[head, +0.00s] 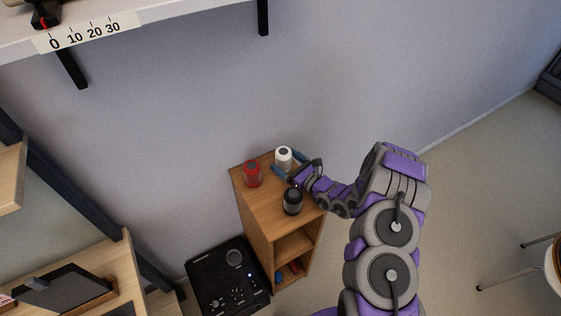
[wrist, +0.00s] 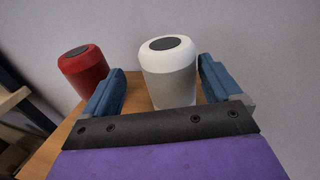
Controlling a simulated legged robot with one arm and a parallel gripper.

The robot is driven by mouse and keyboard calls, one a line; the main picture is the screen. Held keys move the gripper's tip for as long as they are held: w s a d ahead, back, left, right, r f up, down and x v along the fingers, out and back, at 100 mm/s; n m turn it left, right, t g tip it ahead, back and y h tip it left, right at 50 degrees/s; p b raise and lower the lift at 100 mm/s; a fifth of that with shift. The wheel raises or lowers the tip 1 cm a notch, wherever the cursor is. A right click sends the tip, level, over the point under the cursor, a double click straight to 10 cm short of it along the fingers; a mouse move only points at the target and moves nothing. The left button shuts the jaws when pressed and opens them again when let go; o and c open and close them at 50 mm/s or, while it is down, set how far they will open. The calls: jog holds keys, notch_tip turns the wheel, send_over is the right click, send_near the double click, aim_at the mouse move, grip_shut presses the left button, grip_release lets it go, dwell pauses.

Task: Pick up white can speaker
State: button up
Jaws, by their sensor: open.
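The white can speaker (head: 283,157) stands upright on top of a small wooden cabinet (head: 265,209), near its back edge by the wall. It has a dark round top and a greyish lower body in the wrist view (wrist: 170,75). My gripper (head: 290,164) is open at the speaker. In the wrist view its two blue fingers (wrist: 160,85) stand to the left and right of the speaker, with gaps showing on both sides. The speaker's base is hidden behind the gripper's dark bar.
A red can speaker (head: 252,174) stands left of the white one, close outside my left finger. A black can speaker (head: 293,201) stands nearer the cabinet's front. A black device with knobs (head: 227,278) is at lower left. A wall shelf (head: 150,14) hangs above.

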aim_at(278, 154)
jog(key=shift+w+a, duration=0.15)
jog(key=shift+w, duration=0.5)
jog(key=b+x, duration=0.1)
jog(key=x, duration=0.3)
jog(key=shift+f, duration=0.15)
jog(key=shift+a, duration=0.25)
jog(key=shift+d, duration=0.85)
jog(key=c, duration=0.6)
jog(key=shift+c, duration=0.8)
jog(key=shift+a, duration=0.6)
jog(key=c, duration=0.5)
